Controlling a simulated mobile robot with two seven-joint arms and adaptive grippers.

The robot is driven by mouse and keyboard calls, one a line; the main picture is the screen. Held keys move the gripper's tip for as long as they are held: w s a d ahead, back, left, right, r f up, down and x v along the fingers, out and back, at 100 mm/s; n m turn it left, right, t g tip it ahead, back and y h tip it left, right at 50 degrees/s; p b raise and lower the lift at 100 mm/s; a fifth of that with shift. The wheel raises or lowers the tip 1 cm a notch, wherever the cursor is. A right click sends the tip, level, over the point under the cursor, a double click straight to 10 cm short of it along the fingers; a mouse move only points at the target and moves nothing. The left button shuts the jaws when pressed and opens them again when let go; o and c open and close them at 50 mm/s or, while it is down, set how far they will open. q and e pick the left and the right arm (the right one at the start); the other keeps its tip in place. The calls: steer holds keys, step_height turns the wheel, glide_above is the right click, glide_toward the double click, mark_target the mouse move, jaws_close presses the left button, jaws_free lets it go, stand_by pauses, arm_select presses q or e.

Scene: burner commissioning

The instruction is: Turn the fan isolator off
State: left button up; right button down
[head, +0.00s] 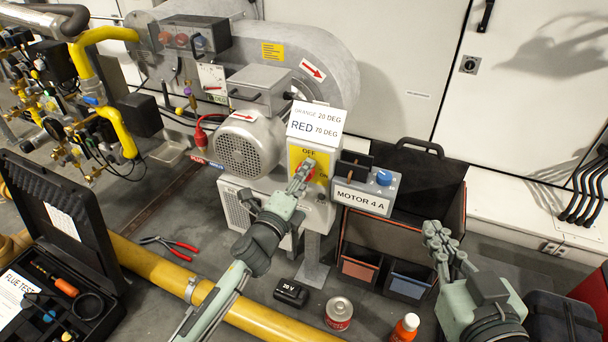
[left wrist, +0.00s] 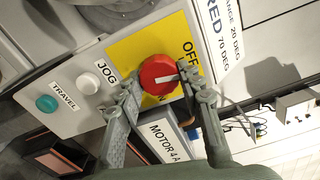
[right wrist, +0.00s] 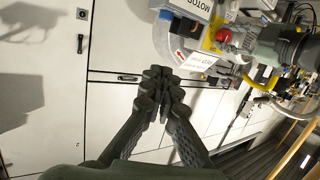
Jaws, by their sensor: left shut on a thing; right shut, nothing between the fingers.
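The fan isolator is a red rotary knob (head: 309,164) on a yellow plate (head: 296,155) marked OFF at the top, on a grey box. In the left wrist view the red knob (left wrist: 160,78) has a white pointer mark lying roughly across the picture, and the ON lettering is partly covered. My left gripper (head: 301,181) is shut on the knob, one finger on each side in the left wrist view (left wrist: 163,92). My right gripper (head: 436,236) is shut and empty, in the air right of the box; its fingertips touch in the right wrist view (right wrist: 160,88).
A grey MOTOR 4 A box (head: 365,195) with a blue knob sits right of the isolator. White JOG (left wrist: 88,83) and teal TRAVEL (left wrist: 47,103) buttons are beside the yellow plate. A yellow pipe (head: 150,263) crosses the floor. An open test case (head: 75,235) lies left.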

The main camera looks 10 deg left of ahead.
arm_select(q)
steer(key=shift+n, duration=1.3)
arm_select(e)
steer(key=shift+s+d+f+g+h, duration=0.2)
steer(key=shift+d+f+g, duration=0.15)
steer(key=shift+d+f, duration=0.25)
steer(key=shift+s+d+f+g+h, duration=0.1)
steer(key=shift+d+f+g+h, duration=0.2)
steer(key=shift+f, duration=0.5)
arm_select(q)
steer(key=o, duration=1.2)
steer(key=shift+c, duration=0.2)
steer(key=s+a, duration=0.2)
steer(key=s, duration=0.9)
steer(key=shift+s+a, duration=0.15)
steer(key=shift+s, duration=0.25)
